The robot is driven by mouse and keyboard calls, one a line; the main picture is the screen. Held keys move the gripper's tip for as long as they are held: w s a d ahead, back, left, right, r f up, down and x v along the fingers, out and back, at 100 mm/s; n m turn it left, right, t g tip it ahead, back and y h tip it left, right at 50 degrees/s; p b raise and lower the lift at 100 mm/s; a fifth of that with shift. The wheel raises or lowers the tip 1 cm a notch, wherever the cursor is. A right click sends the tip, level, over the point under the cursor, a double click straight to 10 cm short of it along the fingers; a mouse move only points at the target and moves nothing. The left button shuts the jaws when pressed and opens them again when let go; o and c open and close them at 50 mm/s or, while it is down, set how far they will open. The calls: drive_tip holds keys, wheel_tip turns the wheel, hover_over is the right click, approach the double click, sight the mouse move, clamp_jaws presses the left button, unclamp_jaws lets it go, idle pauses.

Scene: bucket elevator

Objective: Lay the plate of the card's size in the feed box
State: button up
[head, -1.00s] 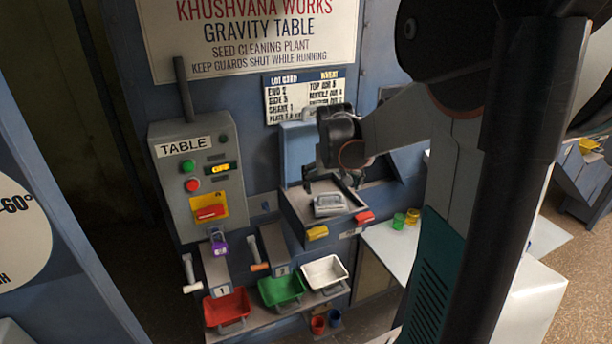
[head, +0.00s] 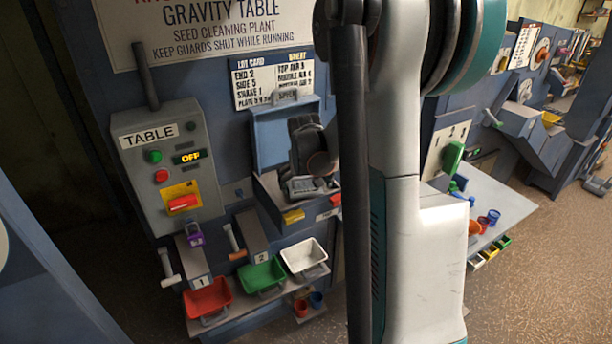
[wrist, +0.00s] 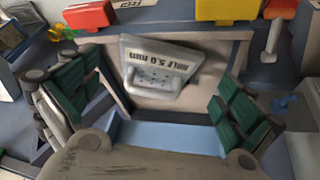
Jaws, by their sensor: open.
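A pale grey plate (wrist: 158,68) with a raised handle, marked "HOLE 5.0 mm", lies in the feed box (wrist: 190,108) in the wrist view. It sits slightly turned to the box's edges. In the head view the plate (head: 300,187) shows only partly below my gripper (head: 306,168). In the wrist view my gripper (wrist: 157,82) is open, its green-padded fingers on either side of the plate and apart from it. The lot card (head: 272,80) hangs above the box; its bottom plate line is too small to read surely.
A control box (head: 168,165) marked TABLE, showing OFF, is at left. Red (head: 207,298), green (head: 262,275) and white (head: 304,258) trays stand below the feed box. My arm hides the area right of the box. A pale side table (head: 490,210) with small cups lies further right.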

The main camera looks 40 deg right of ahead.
sight(306, 192)
drive_tip(key=shift+x, duration=2.45)
drive_tip(key=c, duration=1.2)
